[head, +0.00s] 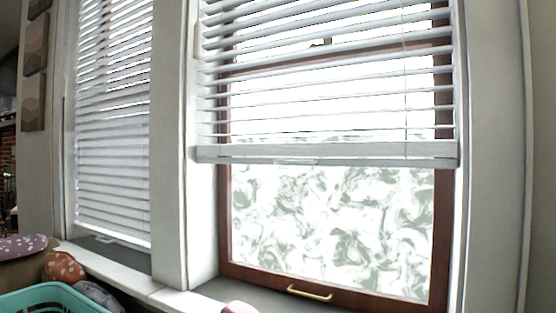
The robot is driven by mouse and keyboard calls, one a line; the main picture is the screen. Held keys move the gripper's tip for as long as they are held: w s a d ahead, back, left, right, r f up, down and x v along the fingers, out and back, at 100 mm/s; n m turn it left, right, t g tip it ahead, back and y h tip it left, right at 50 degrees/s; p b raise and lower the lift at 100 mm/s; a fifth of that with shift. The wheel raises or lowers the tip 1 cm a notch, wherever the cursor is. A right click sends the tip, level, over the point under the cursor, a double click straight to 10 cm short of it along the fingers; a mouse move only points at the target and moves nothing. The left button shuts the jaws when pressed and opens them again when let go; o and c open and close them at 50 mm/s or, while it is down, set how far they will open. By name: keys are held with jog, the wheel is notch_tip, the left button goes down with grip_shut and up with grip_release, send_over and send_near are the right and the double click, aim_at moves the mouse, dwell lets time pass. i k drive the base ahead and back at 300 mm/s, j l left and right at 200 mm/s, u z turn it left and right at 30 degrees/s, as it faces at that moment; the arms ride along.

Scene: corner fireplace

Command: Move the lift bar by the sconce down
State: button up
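Two white slatted blinds hang in two windows. The right blind (330,95) is partly raised, and its white bottom lift bar (370,154) crosses the window at about mid-height, nearly level. A small pale tab or handle (297,161) shows under that bar. The left blind (112,110) hangs low, with its bottom bar (122,240) just above the sill. No sconce shows, so I cannot tell which bar is by it. My gripper is not in view.
Below the right bar is a patterned pane (330,220) in a brown frame with a brass handle (310,293). A teal basket (45,297) and stuffed-looking items (62,267) stand at the lower left. A pink object (238,307) shows at the bottom edge.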

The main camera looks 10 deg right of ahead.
aim_at(388, 162)
jog(key=i+l+u, duration=0.1)
jog(key=u, duration=0.25)
jog(key=l+u, duration=0.35)
jog(key=i+l+u, duration=0.1)
jog(key=l+u, duration=0.25)
